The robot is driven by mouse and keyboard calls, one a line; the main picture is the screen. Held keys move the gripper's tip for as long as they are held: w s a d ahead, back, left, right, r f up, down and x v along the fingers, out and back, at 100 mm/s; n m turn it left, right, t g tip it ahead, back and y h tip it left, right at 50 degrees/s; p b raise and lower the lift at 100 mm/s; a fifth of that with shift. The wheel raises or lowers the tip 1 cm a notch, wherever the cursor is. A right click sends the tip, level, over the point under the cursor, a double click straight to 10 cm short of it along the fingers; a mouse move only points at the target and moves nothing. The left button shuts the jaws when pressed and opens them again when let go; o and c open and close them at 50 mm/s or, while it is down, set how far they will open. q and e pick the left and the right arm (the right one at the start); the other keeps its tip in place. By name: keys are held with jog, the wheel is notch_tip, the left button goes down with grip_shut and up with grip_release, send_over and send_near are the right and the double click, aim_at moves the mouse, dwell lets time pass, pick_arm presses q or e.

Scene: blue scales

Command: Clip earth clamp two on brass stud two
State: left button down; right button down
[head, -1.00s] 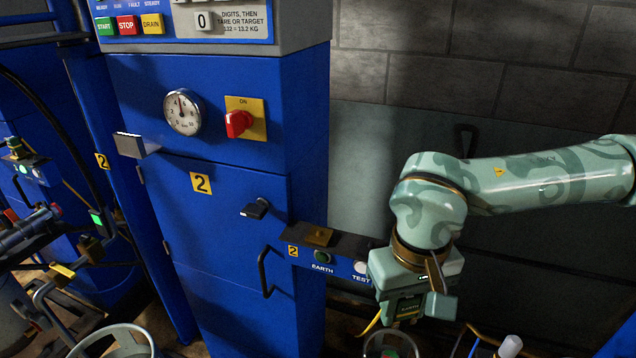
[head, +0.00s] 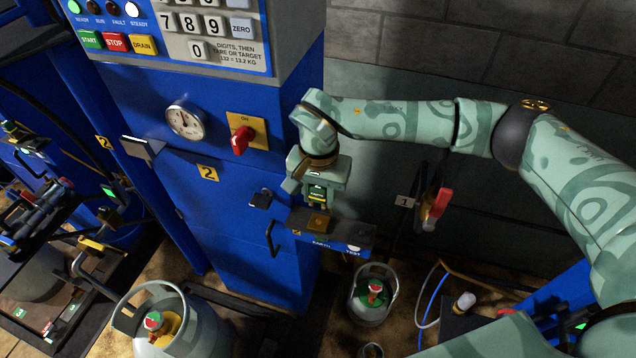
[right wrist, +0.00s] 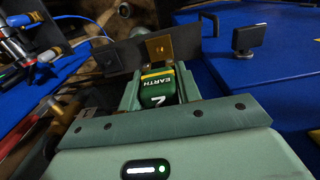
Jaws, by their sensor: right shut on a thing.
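My right gripper (head: 317,200) is shut on earth clamp two (head: 317,193), a green clamp marked EARTH; the right wrist view shows it (right wrist: 157,88) with a "2", between the two pale fingers. The gripper points down over the small dark shelf on the blue scale. Brass stud two (head: 319,222) is on a square brass plate on that shelf, and it shows just beyond the clamp's front end in the right wrist view (right wrist: 159,47). The clamp's jaws are mostly hidden, so I cannot tell whether they touch the stud. My left gripper is not in view.
The blue cabinet (head: 240,215) bears a gauge (head: 184,122), a red switch (head: 242,139) and dark handles close to the gripper's left. Gas cylinders (head: 372,296) stand on the floor below. Hoses (head: 432,300) lie at the right. A red-handled valve (head: 437,203) is right of the shelf.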

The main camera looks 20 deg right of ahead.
aim_at(319, 219)
jog(key=shift+f+b, duration=0.75)
jog(key=shift+f, duration=0.2)
jog(key=shift+f+b, duration=1.45)
jog(key=shift+f, duration=0.5)
jog(key=shift+r+p, duration=0.1)
jog(key=shift+p, duration=0.35)
jog(key=shift+f+b, duration=0.35)
jog(key=shift+f, duration=0.3)
dwell(0.3)
jog(key=c, duration=0.9)
grip_release()
notch_tip(319, 219, up, 16)
jog(key=shift+r+p, duration=0.15)
jog(key=shift+p, duration=0.5)
